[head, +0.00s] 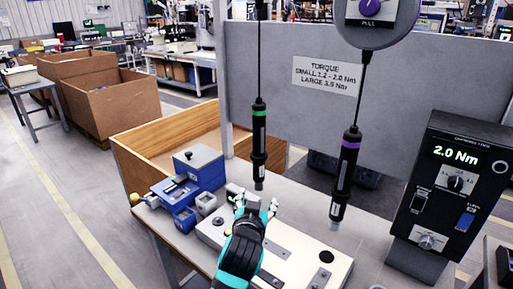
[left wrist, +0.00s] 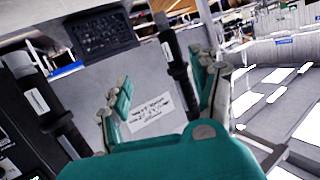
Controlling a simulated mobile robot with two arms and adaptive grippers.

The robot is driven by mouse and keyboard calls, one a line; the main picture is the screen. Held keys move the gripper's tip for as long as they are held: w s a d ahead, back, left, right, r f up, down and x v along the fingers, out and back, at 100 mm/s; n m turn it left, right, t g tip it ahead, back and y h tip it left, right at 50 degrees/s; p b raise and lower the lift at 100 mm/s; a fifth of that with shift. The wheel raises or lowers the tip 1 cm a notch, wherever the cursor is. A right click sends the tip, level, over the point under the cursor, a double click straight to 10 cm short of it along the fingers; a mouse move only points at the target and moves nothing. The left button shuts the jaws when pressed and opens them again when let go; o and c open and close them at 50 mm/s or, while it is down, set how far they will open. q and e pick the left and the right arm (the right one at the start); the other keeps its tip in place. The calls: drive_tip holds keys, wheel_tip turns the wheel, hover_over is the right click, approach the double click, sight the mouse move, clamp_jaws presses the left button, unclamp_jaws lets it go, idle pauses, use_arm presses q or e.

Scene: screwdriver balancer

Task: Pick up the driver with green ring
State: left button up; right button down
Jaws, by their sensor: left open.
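The driver with the green ring (head: 259,140) hangs upright on a cable left of centre in the head view. A second driver, with a purple ring (head: 346,175), hangs to its right, slightly tilted. My left gripper (head: 256,204) is open and empty, just below the tip of the green-ring driver, over the pale plate. In the left wrist view, the open fingers (left wrist: 163,92) have a black driver (left wrist: 177,70) showing in the gap beyond them; its ring colour cannot be made out. Another black driver (left wrist: 45,103) is at the left there. My right gripper is out of view.
A pale fixture plate (head: 310,262) lies under the drivers, with blue fixtures (head: 178,193) to its left. A black torque controller (head: 446,190) reading 2.0 Nm stands at the right. A grey panel (head: 275,110) with a torque sign stands behind; a wooden crate (head: 150,158) is behind the blue fixtures.

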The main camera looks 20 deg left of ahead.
sight(259, 128)
use_arm(q)
wheel_tip(259, 128, up, 13)
drive_tip(key=w+a+n+t+y, duration=0.1)
drive_tip(key=w+n+t, duration=0.1)
drive_tip(key=t, duration=0.1)
drive_tip(key=w+a+p, duration=0.1)
drive_tip(key=w, duration=0.2)
drive_tip(key=w+p, duration=0.1)
drive_tip(key=w, duration=0.3)
drive_tip(key=w+a+p, duration=0.1)
drive_tip(key=w+p, duration=0.1)
drive_tip(key=w, duration=0.1)
drive_tip(key=shift+w+a, duration=0.2)
drive_tip(key=shift+a, duration=0.1)
drive_tip(key=shift+w+f, duration=0.1)
drive_tip(key=shift+w, duration=0.1)
drive_tip(key=shift+w+a+r+p, duration=0.2)
drive_tip(key=shift+w+p, duration=0.3)
drive_tip(key=shift+p, duration=0.05)
drive_tip(key=w, duration=0.1)
drive_tip(key=w+a+p, duration=0.1)
drive_tip(key=w, duration=0.1)
drive_tip(key=shift+w+p, duration=0.1)
drive_tip(key=shift+p, duration=0.2)
drive_tip(key=shift+w+a+f, duration=0.15)
drive_tip(key=shift+w, duration=0.35)
drive_tip(key=c, duration=1.3)
clamp_jaws()
